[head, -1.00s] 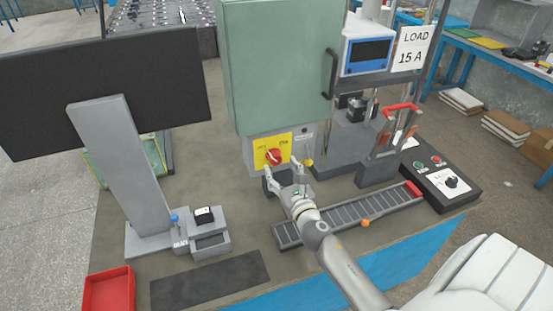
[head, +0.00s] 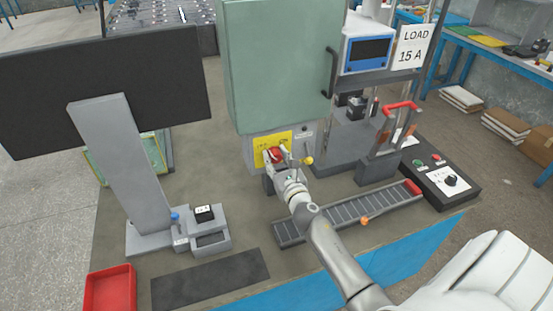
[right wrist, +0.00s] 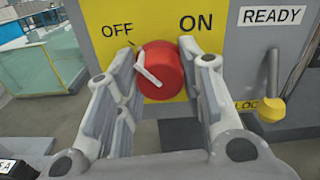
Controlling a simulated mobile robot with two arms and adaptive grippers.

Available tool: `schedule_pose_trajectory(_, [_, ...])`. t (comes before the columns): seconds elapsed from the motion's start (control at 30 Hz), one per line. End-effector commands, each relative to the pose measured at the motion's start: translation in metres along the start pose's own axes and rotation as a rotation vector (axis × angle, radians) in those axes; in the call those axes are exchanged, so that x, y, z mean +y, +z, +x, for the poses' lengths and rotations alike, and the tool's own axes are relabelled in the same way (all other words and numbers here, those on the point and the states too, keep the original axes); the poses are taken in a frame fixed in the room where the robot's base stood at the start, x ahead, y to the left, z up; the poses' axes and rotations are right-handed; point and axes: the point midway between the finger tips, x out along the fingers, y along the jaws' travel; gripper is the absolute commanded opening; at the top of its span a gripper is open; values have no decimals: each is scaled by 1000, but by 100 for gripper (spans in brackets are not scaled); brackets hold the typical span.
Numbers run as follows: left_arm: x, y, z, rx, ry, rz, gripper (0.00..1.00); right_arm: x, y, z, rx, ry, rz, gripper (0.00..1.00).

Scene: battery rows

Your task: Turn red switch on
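The red switch (head: 276,154) is a round knob on a yellow plate (head: 258,158) at the bottom of the green cabinet (head: 275,70). In the right wrist view the knob (right wrist: 165,80) carries a white pointer that slants up-left toward the word OFF; ON is at upper right. My right gripper (head: 278,157) is at the knob. In the right wrist view its open fingers (right wrist: 166,60) stand on either side of the knob, close to its edges; I cannot tell if they touch it. My left gripper is not in view.
A roller track (head: 345,213) lies below my right arm. A control box (head: 440,182) stands to the right, a monitor (head: 160,85) and red bin (head: 110,288) to the left.

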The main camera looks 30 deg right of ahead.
Motion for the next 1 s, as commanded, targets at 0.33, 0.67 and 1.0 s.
schedule_pose_trajectory(0.33, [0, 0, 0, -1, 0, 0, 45, 0, 0, 0, 0, 0, 18, 12])
schedule_pose_trajectory(0.67, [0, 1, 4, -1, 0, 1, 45, 0, -1, 0, 0, 1, 191, 12])
schedule_pose_trajectory(1.0, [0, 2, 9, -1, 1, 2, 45, 0, 0, 0, -1, 1, 508, 12])
